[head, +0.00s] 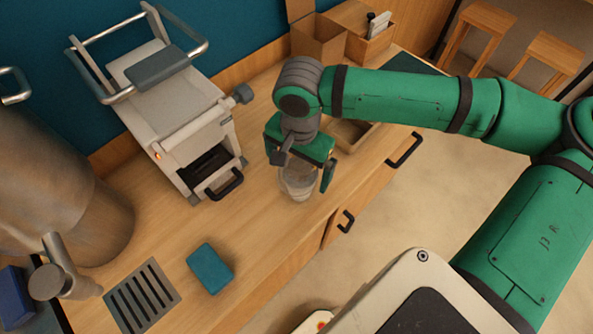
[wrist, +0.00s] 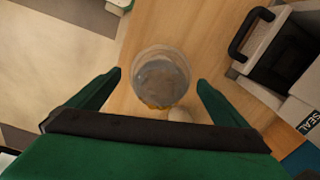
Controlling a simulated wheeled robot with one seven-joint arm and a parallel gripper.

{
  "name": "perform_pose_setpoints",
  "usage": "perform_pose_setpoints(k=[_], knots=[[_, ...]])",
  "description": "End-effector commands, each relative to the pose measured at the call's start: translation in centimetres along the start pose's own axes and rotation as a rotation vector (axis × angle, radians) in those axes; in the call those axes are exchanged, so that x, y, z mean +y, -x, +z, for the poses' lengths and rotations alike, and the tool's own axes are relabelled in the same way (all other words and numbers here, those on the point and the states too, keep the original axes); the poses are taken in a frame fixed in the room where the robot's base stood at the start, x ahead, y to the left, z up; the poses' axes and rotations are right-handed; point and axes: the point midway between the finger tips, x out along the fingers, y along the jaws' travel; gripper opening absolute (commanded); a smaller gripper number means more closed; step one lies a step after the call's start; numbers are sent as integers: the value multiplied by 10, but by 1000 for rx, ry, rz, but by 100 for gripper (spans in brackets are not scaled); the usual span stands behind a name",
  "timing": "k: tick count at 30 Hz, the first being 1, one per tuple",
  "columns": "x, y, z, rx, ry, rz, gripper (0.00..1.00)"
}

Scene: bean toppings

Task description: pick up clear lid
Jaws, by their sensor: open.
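A clear round lid (wrist: 162,75) shows in the wrist view on top of a clear container, with something orange-brown at its lower edge. In the head view the clear container (head: 298,182) stands on the wooden counter under my gripper, partly hidden by it. My gripper (head: 304,172) is open and points down, with its fingers on either side of the container. In the wrist view the fingertips of my gripper (wrist: 158,78) are apart, left and right of the lid, and do not appear to touch it. A small pale round thing (wrist: 180,114) shows just below the lid.
A grey machine (head: 180,115) with a black-handled drawer stands left of my gripper. A teal sponge-like block (head: 210,268) and a slotted drain (head: 142,297) are nearer on the counter (head: 265,225). A wooden box (head: 352,133) lies behind my gripper. Cabinet handles (head: 405,150) stick out at the front.

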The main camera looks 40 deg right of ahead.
Motion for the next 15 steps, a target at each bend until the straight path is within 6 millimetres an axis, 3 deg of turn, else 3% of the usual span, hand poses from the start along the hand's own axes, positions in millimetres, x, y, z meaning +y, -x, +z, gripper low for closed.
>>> perform_pose_setpoints(k=[8, 13, 15], knots=[[0, -2, 0, 0, -1, -1, 96], [0, -2, 0, 0, -1, -1, 56], [0, -2, 0, 0, -1, -1, 55]])
